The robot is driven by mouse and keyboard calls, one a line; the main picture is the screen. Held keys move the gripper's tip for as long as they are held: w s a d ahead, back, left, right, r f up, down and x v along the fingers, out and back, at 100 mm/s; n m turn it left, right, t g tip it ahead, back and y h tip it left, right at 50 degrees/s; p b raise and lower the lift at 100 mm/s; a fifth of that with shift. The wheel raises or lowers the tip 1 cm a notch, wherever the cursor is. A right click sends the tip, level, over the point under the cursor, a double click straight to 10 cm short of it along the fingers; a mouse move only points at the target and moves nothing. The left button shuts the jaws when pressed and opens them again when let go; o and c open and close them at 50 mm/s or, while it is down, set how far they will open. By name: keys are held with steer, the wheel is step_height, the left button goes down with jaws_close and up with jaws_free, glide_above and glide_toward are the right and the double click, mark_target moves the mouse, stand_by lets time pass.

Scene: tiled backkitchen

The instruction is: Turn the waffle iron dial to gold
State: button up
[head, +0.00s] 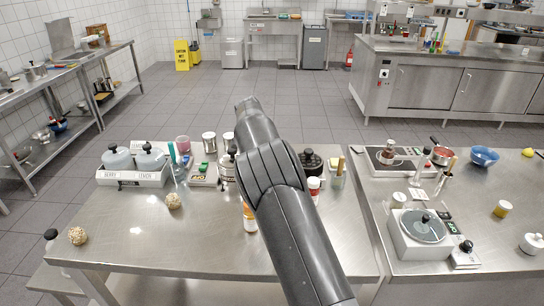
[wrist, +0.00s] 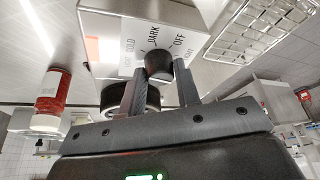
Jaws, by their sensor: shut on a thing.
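The waffle iron's dial (wrist: 158,66) is a black round knob on a pale panel (wrist: 205,14) in the wrist view. The words GOLD, DARK, OFF and a partly covered fourth word are printed around it. My gripper (wrist: 160,84) has one finger on each side of the dial and is shut on it. I cannot make out where the dial's pointer stands. In the head view my dark arm covers the gripper and the dial. A dark round thing (head: 312,161) shows just right of the arm; I cannot tell whether it is part of the waffle iron.
A red-and-white bottle (wrist: 51,95) stands left of my gripper in the wrist view. A wire rack (wrist: 258,27) is at the upper right. In the head view, a labelled two-pot unit (head: 130,178) is on the table's left; the front left tabletop (head: 150,245) is mostly clear.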

steer(key=shift+m, duration=0.6)
steer(key=shift+m+g, duration=0.3)
steer(key=shift+g, duration=0.1)
steer(key=o, duration=1)
steer(key=v, duration=1)
steer(key=shift+a+r, duration=0.25)
steer(key=shift+r, duration=0.05)
